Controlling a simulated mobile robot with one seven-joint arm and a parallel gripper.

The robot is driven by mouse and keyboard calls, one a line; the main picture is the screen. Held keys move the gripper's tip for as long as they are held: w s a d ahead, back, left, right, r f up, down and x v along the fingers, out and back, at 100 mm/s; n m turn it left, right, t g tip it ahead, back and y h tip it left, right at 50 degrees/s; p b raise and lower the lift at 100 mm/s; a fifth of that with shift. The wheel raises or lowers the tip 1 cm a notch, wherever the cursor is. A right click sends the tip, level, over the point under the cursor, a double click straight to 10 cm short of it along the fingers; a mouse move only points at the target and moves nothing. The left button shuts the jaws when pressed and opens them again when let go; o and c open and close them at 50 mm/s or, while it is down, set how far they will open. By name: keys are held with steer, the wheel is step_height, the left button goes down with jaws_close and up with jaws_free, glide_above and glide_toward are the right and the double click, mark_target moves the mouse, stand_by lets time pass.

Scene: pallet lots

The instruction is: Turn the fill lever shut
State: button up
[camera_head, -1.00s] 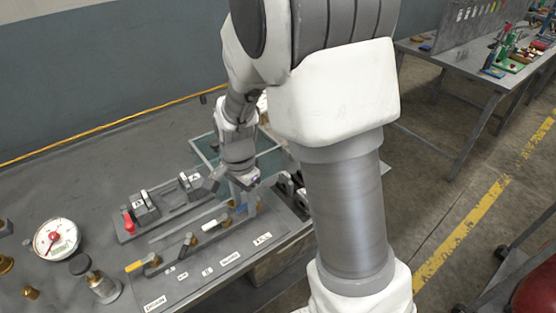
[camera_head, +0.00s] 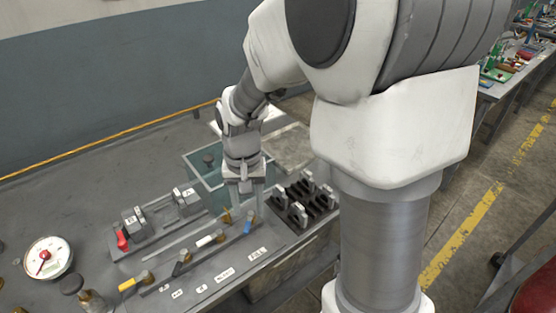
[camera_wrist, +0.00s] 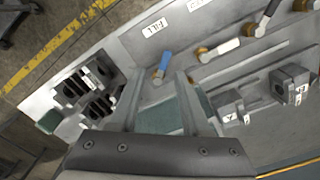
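The fill lever has a blue handle (camera_head: 247,227) on a brass fitting, beside the FILL label (camera_head: 257,254) on the valve panel. In the wrist view the blue handle (camera_wrist: 166,61) tilts from its brass fitting toward the FILL label (camera_wrist: 155,27). My gripper (camera_head: 246,205) points down just behind the lever, its two fingers apart. I cannot tell whether a finger touches the lever.
White (camera_head: 206,240), black (camera_head: 180,264) and yellow (camera_head: 127,285) levers stand in the row to the left. A block with a red lever (camera_head: 122,240) lies behind them. A black slotted rack (camera_head: 304,203) is to the right, a green-glass bin (camera_head: 205,172) behind, a gauge (camera_head: 47,258) far left.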

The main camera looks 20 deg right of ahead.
step_height(320, 180, up, 12)
steer(key=p, duration=0.2)
steer(key=s+d+r+n+t+p, duration=0.2)
steer(key=s+r, duration=0.6)
steer(key=s, duration=0.4)
steer(key=shift+r+n+t+p, duration=0.15)
steer(key=shift+n+t+p, duration=0.6)
steer(key=shift+n+t, duration=0.55)
steer(key=shift+s, duration=0.15)
steer(key=shift+m, duration=0.3)
